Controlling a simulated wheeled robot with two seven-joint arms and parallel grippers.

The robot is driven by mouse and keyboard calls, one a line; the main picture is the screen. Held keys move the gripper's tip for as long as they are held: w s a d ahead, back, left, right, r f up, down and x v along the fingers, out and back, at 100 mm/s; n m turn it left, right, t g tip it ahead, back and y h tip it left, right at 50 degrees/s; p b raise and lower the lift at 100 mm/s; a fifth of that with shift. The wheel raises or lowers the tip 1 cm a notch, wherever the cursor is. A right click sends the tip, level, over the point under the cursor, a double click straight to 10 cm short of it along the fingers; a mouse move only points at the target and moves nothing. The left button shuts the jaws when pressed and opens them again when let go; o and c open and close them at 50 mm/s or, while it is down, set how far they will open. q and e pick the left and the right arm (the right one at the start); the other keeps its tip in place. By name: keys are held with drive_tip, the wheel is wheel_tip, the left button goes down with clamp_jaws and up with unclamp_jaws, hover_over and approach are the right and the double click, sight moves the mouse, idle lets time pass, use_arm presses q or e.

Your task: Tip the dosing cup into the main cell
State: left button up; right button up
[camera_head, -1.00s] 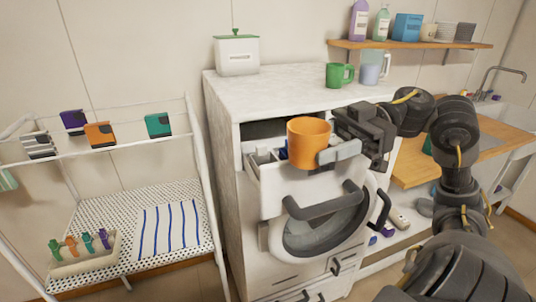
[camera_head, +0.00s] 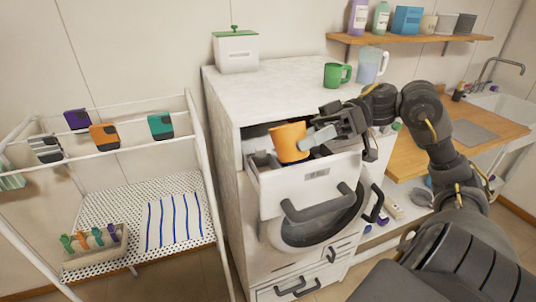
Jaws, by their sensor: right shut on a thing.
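The orange dosing cup (camera_head: 289,143) is held by my right gripper (camera_head: 312,139) above the open detergent drawer (camera_head: 312,184) of the white washing machine. The cup is tilted, its top leaning to the left in the head view. My right gripper is shut on the cup's right side. The drawer's cells are partly hidden by the cup and gripper; the left part of the compartments (camera_head: 263,162) shows. I cannot tell which cell the cup is over. My left gripper is not in view.
A green mug (camera_head: 336,75) and a clear jug (camera_head: 371,65) stand on the machine's marble top, with a white canister (camera_head: 236,50) at the back left. A white rack (camera_head: 180,185) stands left of the machine. A wooden shelf (camera_head: 410,38) holds bottles and boxes.

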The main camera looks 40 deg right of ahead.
drive_tip(key=shift+w+d+r+m+g+p, duration=0.1)
drive_tip(key=shift+w+r+m+g+p, duration=0.2)
drive_tip(key=shift+w+r+m+p, duration=0.35)
drive_tip(key=shift+f, duration=0.4)
drive_tip(key=shift+w+f+m, duration=0.1)
drive_tip(key=shift+f+m, duration=0.15)
drive_tip(key=shift+m, duration=0.4)
drive_tip(key=shift+d+r+p, duration=0.1)
drive_tip(key=shift+r+p, duration=0.15)
drive_tip(key=shift+p, duration=0.1)
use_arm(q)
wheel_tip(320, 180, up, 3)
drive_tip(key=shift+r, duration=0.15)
use_arm(e)
drive_tip(key=shift+m, duration=0.4)
use_arm(q)
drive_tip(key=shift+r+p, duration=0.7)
drive_tip(key=shift+p, duration=0.2)
use_arm(e)
drive_tip(key=shift+w+r+m+g, duration=0.1)
drive_tip(key=shift+r+m+g, duration=0.4)
drive_tip(key=shift+m, duration=0.3)
